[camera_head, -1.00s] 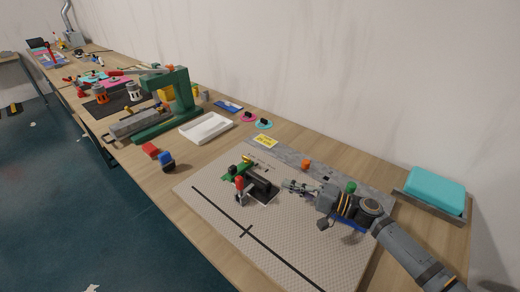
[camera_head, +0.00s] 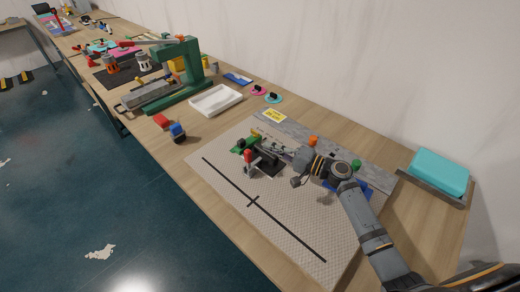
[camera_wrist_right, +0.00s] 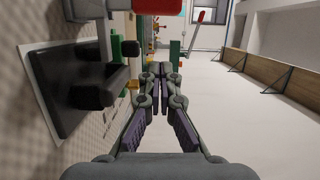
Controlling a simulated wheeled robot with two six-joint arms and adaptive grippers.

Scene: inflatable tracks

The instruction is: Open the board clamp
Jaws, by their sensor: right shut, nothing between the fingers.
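The board clamp (camera_head: 268,163) is a black toggle clamp with a red-tipped handle (camera_head: 247,156), on the light perforated mat. A green board (camera_head: 243,145) lies at its far left end. My right gripper (camera_head: 286,151) is shut and empty, just behind the clamp and pointing left along it; I cannot tell whether it touches. In the right wrist view the closed fingers (camera_wrist_right: 160,76) are to the right of the clamp's black body (camera_wrist_right: 88,85), with a visible gap. A red grip (camera_wrist_right: 158,6) shows at the top edge. My left gripper is not in view.
A grey strip with small orange (camera_head: 312,141) and green (camera_head: 356,164) parts runs along the mat's back. A white tray (camera_head: 216,100) and green press (camera_head: 190,75) stand to the left. A teal block (camera_head: 440,172) sits at right. The mat's front (camera_head: 290,225) is clear.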

